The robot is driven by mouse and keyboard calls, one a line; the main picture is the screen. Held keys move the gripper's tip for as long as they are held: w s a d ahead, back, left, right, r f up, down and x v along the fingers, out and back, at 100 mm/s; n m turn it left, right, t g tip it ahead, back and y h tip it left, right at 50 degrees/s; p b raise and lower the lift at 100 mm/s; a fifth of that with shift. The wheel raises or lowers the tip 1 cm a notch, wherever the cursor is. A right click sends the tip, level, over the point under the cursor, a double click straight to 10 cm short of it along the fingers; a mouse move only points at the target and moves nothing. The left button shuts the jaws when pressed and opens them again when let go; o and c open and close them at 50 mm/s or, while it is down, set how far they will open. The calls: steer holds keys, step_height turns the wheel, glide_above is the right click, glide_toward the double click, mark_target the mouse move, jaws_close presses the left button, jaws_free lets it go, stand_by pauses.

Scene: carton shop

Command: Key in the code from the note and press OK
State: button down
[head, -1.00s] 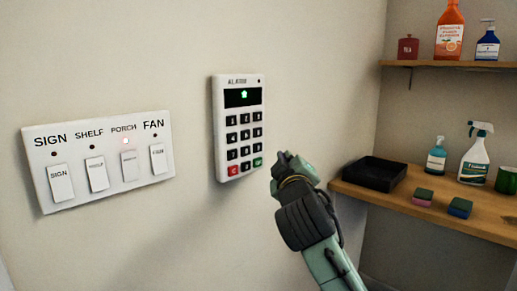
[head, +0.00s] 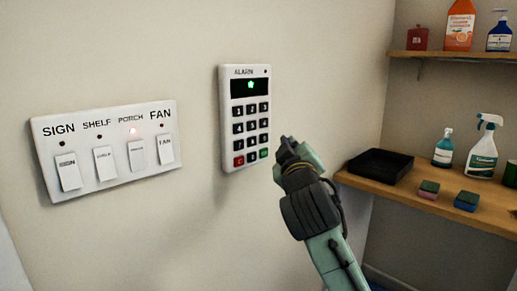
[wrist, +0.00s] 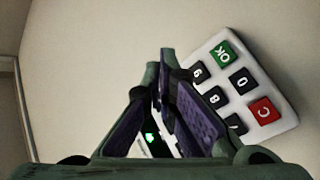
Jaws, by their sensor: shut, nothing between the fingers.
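The white alarm keypad (head: 245,118) is fixed to the wall in the middle of the head view. Its dark display shows a small green symbol. It has rows of black keys, a red key (head: 239,160) at bottom left and a green key (head: 264,153) at bottom right. In the wrist view the green OK key (wrist: 222,54) and red C key (wrist: 264,112) show beside the fingers. My gripper (head: 286,142) is shut and empty, just right of the keypad's lower right corner. In the wrist view my gripper (wrist: 166,62) covers several keys. No note is visible.
A switch panel (head: 108,108) labelled SIGN, SHELF, PORCH and FAN is on the wall at left, its PORCH light lit. At right, a wooden shelf (head: 440,202) holds a black tray (head: 380,168), spray bottle (head: 483,145) and sponges. An upper shelf holds bottles.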

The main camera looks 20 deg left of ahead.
mark_target(252, 157)
steer(key=s+r+m+y, duration=0.2)
steer(key=s+r+m, duration=0.2)
steer(key=m, duration=0.1)
step_height(252, 157, down, 8)
steer(key=d+m+h+p, duration=0.1)
steer(key=d+m+h, duration=0.1)
steer(key=m, duration=0.9)
steer(key=shift+s+d+t+p, duration=0.2)
steer(key=shift+d+t+p, duration=0.05)
steer(key=shift+t+p, duration=0.1)
steer(key=shift+w+a+r, duration=0.1)
steer(key=shift+w+a, duration=0.4)
steer(key=shift+a, duration=0.9)
steer(key=shift+w+a+f, duration=0.1)
steer(key=shift+w+a, duration=0.4)
steer(key=shift+a, duration=0.85)
steer(key=shift+w+a+r, duration=0.1)
steer(key=shift+w+a, duration=0.4)
steer(key=shift+a, duration=0.9)
steer(key=shift+w+a, duration=0.15)
steer(key=shift+a, duration=0.25)
